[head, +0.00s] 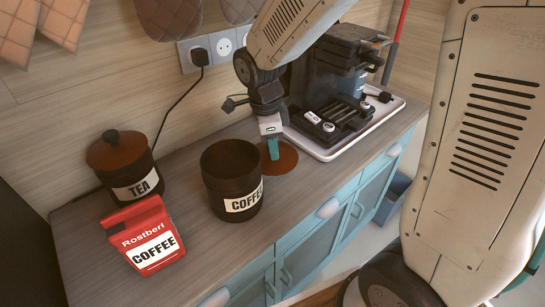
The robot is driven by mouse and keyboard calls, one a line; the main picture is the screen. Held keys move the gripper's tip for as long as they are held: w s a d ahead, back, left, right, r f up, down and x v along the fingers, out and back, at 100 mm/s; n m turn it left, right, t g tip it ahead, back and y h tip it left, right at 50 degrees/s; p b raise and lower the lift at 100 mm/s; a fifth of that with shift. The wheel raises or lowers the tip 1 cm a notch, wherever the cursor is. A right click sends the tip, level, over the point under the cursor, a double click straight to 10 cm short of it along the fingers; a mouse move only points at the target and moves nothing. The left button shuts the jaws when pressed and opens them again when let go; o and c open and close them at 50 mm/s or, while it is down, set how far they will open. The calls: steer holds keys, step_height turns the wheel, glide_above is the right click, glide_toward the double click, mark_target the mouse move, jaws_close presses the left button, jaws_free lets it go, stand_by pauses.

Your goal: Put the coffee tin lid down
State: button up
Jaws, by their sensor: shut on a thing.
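The coffee tin (232,181) is a dark round canister with a white COFFEE label. It stands upright and open on the wooden counter, left of my gripper. My gripper (273,152) points down with teal fingertips, shut on the coffee tin lid (287,160). The lid is a flat, round, reddish-brown disc, lying level at or just above the counter between the tin and the coffee machine. I cannot tell whether it touches the counter. The fingers hide its middle and its knob.
A coffee machine (335,80) stands on a white tray (378,128) right of the lid. A lidded tea tin (124,165) and a red coffee bag (146,234) stand left. The counter (235,249) is bare along its front, above teal cabinets (310,250).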

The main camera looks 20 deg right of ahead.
steer(key=shift+f, duration=2.25)
steer(key=o, duration=1)
steer(key=shift+f, duration=0.15)
